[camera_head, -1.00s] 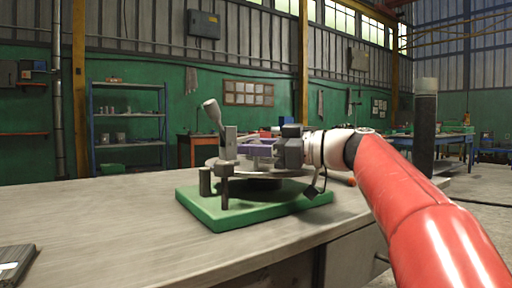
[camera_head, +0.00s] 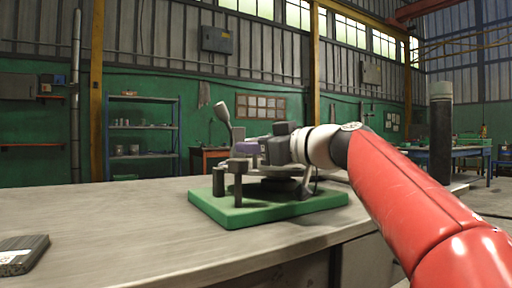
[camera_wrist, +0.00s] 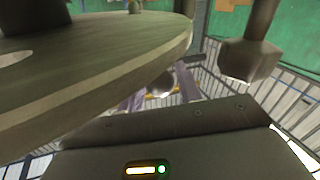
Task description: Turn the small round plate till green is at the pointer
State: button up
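The small round plate (camera_wrist: 100,75) is large at the left of the wrist view, grey with a pale rim. A dark round part rises from it, and a pale spot shows on its face. In the head view it is nearly edge-on, mostly behind my gripper, on a device with a green base (camera_head: 235,216). My gripper (camera_head: 248,148) has purple fingers, also in the wrist view (camera_wrist: 160,92), beside the plate's rim. They look apart, with a roundish grey thing showing between them; contact is unclear. No green mark shows on the plate, and I cannot make out the pointer for certain.
A dark post with a blocky end (camera_wrist: 250,60) stands close at the right in the wrist view. A lever with a pale knob (camera_head: 220,107) and a short dark cylinder (camera_head: 219,181) stand on the device's left. The bench (camera_head: 120,225) is clear around a dark block (camera_head: 22,254).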

jog(key=shift+o, duration=1.1)
jog(key=b+v, duration=0.1)
jog(key=v, duration=0.6)
jog(key=shift+s+d, duration=0.25)
jog(key=shift+d, duration=0.05)
jog(key=shift+c, duration=0.3)
